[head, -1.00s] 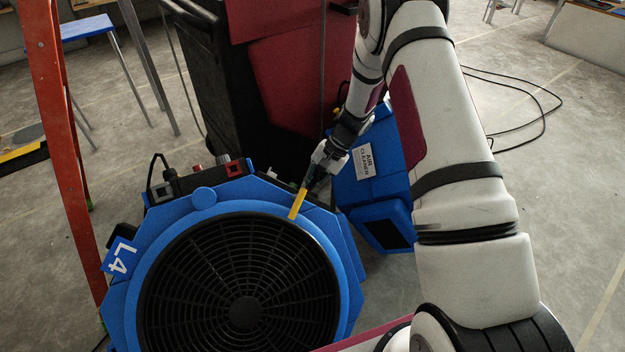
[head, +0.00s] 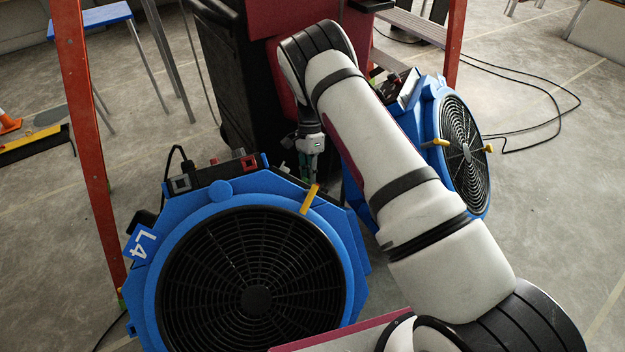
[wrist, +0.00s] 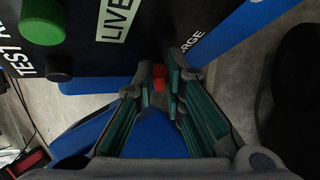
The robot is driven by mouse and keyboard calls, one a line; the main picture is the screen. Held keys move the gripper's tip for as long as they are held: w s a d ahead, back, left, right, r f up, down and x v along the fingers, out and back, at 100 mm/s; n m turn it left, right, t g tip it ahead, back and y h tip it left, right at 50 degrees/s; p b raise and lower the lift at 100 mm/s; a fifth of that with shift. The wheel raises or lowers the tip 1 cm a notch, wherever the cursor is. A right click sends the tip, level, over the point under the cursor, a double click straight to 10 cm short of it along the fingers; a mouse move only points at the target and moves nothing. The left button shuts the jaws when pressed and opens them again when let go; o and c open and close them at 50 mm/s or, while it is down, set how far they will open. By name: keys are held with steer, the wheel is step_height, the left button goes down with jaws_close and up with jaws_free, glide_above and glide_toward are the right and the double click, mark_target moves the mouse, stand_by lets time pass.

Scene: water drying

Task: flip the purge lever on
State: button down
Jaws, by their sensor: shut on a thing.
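In the wrist view, a small red-tipped lever (wrist: 158,74) stands between my fingertips, beside a black panel (wrist: 135,25) with part of a label ending in "RGE". My gripper (wrist: 160,92) is shut on this lever. In the head view, my gripper (head: 310,180) points down behind the upper right edge of the blue fan unit (head: 210,196) marked L4, close to its yellow handle (head: 311,198). The lever is hidden in the head view.
The wrist view shows a green knob (wrist: 43,20) and a black knob (wrist: 58,67) on the panel. A second blue fan (head: 437,120) stands to the right, partly behind my arm. An orange ladder leg (head: 82,130) rises at left, and a black cabinet (head: 235,75) stands behind.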

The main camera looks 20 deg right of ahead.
steer(key=shift+w+a+f+m+g+b, duration=0.1)
steer(key=shift+w+f+m+g+b, duration=0.1)
steer(key=shift+w+m+g+b, duration=0.15)
steer(key=shift+s+h, duration=0.1)
steer(key=shift+h, duration=0.2)
steer(key=c, duration=1.7)
jaws_free()
steer(key=shift+o, duration=0.2)
steer(key=shift+r, duration=0.1)
steer(key=v, duration=1.1)
steer(key=shift+w+r, duration=0.3)
steer(key=shift+w, duration=0.05)
